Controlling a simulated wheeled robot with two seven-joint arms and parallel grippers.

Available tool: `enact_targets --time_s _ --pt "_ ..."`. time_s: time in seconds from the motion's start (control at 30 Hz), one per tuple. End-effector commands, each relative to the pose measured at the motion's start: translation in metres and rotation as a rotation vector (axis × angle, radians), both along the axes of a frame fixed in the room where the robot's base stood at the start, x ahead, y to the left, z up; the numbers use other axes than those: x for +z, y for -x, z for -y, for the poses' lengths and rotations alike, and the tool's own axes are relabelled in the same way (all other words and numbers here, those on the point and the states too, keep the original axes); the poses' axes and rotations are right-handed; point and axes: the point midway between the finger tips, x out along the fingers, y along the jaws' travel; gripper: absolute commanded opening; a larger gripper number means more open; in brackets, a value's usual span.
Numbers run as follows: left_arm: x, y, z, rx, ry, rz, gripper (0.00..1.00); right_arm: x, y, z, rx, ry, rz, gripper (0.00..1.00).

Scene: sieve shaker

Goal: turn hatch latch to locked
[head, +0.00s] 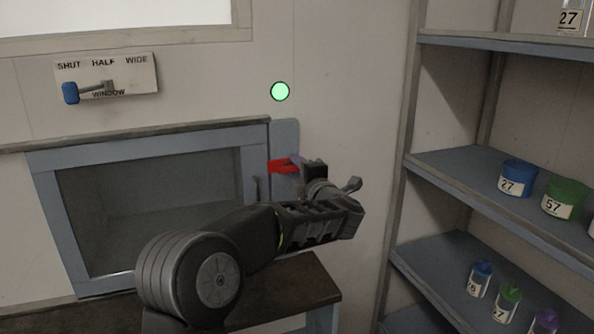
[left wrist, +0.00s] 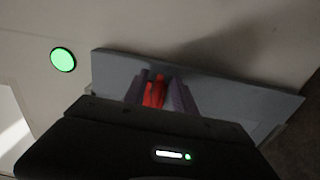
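The hatch latch is a red handle (head: 281,165) on the blue-grey plate (head: 285,130) right of the hatch window. It lies about level in the head view, and its right end is hidden by my left gripper (head: 298,164). In the left wrist view the red handle (left wrist: 154,92) sits between the two fingers of my left gripper (left wrist: 160,94), which look closed against its sides. The hatch (head: 150,160) is a blue-framed pane and looks closed. My right gripper is in neither view.
A round green light (head: 280,91) is on the wall above the latch. A window lever panel (head: 130,75) with a blue-knobbed lever is at upper left. Shelves (head: 450,160) with numbered containers stand at the right. A brown ledge (head: 290,285) is below the hatch.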

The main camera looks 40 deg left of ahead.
Motion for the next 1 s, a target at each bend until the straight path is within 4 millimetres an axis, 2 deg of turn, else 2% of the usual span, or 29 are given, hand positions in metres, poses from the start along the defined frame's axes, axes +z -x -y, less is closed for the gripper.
enact_targets --time_s 0.17,0.53,1.0 --pt "-0.002 0.009 0.014 -0.002 0.001 0.002 0.33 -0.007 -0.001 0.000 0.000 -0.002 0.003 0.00" --pt "-0.002 0.041 0.059 0.000 0.001 -0.001 0.33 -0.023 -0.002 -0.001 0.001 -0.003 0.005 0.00" --pt "-0.001 0.044 0.063 0.001 0.000 -0.001 0.33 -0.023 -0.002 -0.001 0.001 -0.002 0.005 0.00"
